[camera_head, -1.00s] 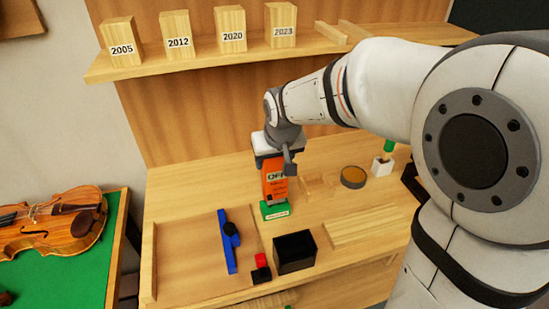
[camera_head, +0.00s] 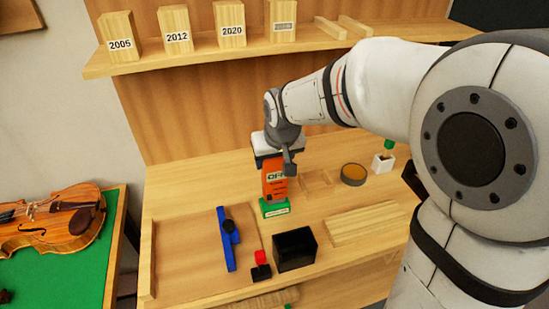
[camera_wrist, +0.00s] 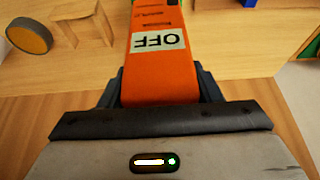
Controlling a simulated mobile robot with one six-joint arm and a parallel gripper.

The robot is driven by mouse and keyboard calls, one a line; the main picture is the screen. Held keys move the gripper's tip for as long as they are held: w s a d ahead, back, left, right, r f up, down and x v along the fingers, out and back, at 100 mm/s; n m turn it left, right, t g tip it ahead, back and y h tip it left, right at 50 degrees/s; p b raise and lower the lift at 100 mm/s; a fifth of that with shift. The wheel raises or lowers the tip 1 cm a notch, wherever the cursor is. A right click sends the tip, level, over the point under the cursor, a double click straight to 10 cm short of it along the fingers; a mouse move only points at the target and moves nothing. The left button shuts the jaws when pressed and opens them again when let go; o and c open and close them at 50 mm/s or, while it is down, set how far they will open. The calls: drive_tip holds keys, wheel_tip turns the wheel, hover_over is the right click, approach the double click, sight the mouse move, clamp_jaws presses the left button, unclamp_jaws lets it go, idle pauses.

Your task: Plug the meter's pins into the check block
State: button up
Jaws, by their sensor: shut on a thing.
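The orange meter (camera_head: 274,181) stands upright in the head view, with an "OFF" label near its top. My gripper (camera_head: 277,160) is shut on its upper end from above. In the wrist view the meter (camera_wrist: 160,75) runs away between the jaws (camera_wrist: 160,95), its "OFF" label upside down. The green check block (camera_head: 275,208) is directly beneath the meter on the bench, with a pale label on its front. The meter's lower end meets or nearly meets the block. Its pins are hidden, so I cannot tell how deep they sit.
A black open box (camera_head: 295,250), a red-and-black piece (camera_head: 261,266) and a blue tool (camera_head: 227,240) lie in front. A round amber tin (camera_head: 353,175) and a white holder (camera_head: 383,163) stand right. A shelf (camera_head: 200,60) with numbered blocks is behind. A violin (camera_head: 55,220) lies left.

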drive_tip(key=shift+f+b, duration=0.3)
drive_tip(key=shift+f, duration=0.05)
drive_tip(key=shift+r, duration=0.15)
idle(1.1)
